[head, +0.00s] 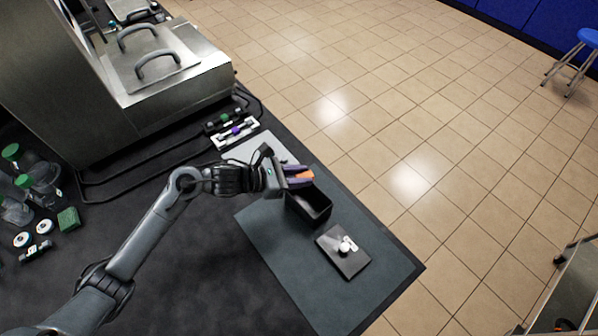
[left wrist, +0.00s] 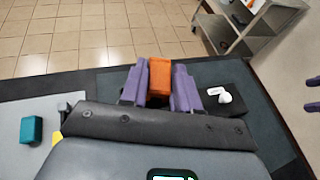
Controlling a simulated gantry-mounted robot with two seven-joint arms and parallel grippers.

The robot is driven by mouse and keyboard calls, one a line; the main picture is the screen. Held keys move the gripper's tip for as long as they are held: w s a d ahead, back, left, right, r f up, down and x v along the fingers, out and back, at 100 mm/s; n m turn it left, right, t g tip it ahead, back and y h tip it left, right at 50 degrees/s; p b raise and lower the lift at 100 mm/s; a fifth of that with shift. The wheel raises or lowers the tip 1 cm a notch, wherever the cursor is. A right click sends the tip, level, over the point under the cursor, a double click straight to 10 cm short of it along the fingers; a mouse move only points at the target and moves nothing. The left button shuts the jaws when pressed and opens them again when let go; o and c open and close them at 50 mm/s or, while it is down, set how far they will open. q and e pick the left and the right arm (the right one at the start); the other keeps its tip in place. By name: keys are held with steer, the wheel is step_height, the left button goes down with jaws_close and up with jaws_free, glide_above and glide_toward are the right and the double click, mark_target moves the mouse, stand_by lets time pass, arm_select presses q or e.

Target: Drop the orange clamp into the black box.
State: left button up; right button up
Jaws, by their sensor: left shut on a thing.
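The orange clamp (head: 304,175) is held between the purple fingers of my left gripper (head: 300,176). In the left wrist view the clamp (left wrist: 160,78) stands upright between the two fingers (left wrist: 160,85). The black box (head: 313,207) is open-topped and sits on the dark mat. The clamp and fingers are above the box's far end in the head view, partly covering it. I cannot make the box out clearly in the left wrist view. Two purple fingertips, apart, at that view's right edge look like my right gripper (left wrist: 313,94), with nothing visible between them.
A dark pad (head: 343,252) with small white parts lies just in front of the box. A grey board (head: 243,150) lies behind the gripper, with a teal block (left wrist: 31,130) on it. A steel unit (head: 170,75) stands at the back left. The mat's front is clear.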

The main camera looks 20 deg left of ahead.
arm_select(q)
steer(key=shift+f, duration=0.8)
steer(key=o, duration=1.1)
steer(key=shift+c, duration=0.2)
steer(key=b+v, duration=0.1)
steer(key=v, duration=0.9)
steer(key=shift+s+a+r, duration=0.2)
steer(key=shift+s+a, duration=0.05)
